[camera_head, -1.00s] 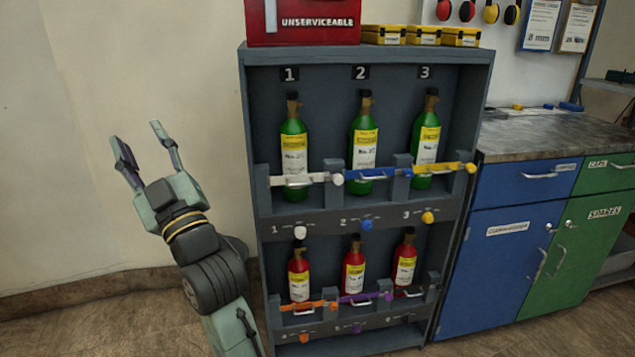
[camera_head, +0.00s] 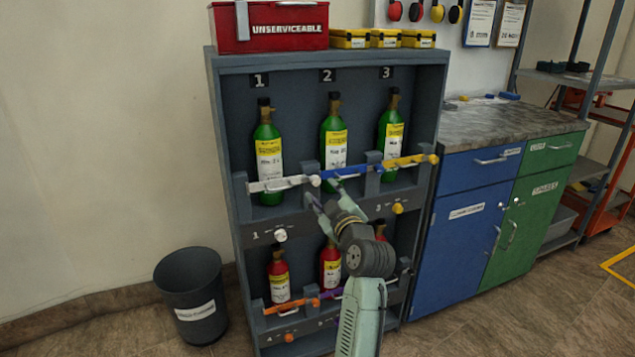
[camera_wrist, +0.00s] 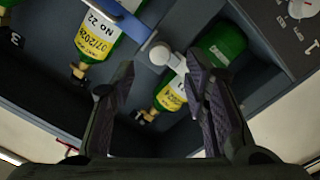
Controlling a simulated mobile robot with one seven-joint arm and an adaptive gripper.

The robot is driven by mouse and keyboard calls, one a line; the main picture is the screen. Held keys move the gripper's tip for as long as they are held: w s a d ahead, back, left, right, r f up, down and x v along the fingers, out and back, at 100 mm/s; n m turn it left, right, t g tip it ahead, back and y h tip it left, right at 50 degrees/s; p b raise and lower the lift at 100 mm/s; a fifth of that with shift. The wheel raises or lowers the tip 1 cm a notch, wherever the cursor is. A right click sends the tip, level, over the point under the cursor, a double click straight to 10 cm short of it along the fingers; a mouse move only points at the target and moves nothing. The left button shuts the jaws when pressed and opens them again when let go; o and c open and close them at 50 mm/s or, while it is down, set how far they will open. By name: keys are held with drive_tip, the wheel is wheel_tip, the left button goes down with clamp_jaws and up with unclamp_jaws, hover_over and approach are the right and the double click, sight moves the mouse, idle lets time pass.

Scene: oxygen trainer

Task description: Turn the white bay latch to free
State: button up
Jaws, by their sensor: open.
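The white bay latch (camera_head: 284,184) is a bar lying across the green bottle (camera_head: 269,160) in bay 1. Its round white end (camera_head: 315,181) is at the right, beside the divider between bays 1 and 2. My gripper (camera_head: 322,194) is open, its fingers pointing at the rack just below and right of that end. In the wrist view, which looks upside down, the white round end (camera_wrist: 160,54) appears between the fingertips of my gripper (camera_wrist: 160,70). I cannot tell whether they touch it. A separate white knob (camera_head: 281,235) sits on the ledge below bay 1.
The blue latch (camera_head: 346,173) and yellow latch (camera_head: 408,161) cross bays 2 and 3, the blue one close to my fingers. Red bottles (camera_head: 278,278) stand below, behind orange and purple bars. A dark bin (camera_head: 190,290) stands left of the rack (camera_head: 222,150); cabinets stand right.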

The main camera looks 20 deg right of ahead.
sight(316, 183)
drive_tip(key=w+p, duration=0.1)
drive_tip(key=w, duration=0.4)
clamp_jaws()
idle(0.5)
